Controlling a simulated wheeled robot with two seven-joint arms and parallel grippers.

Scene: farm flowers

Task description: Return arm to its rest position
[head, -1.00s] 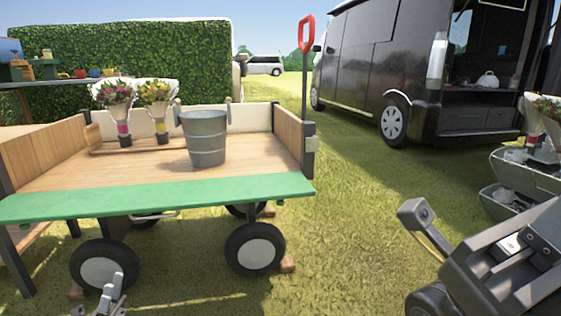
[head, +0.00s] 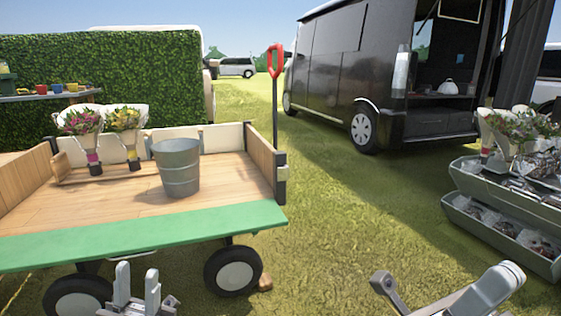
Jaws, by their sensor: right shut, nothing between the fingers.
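My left gripper (head: 138,286) shows at the bottom left of the head view, in front of the green-edged wagon. Its two fingers point up with a gap between them, and nothing shows in the gap. My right gripper (head: 383,284) shows at the bottom right, over the grass. It is shut and empty, partly cut off by the lower picture edge. It is clear of the wagon and of the grey crates at the right.
The wooden wagon (head: 150,236) holds a metal bucket (head: 178,168) and two wrapped bouquets (head: 80,125), (head: 126,122). A red-handled tool (head: 275,62) stands upright at its right end. Stacked grey crates (head: 492,232) with bouquets stand at the right. Open grass lies between.

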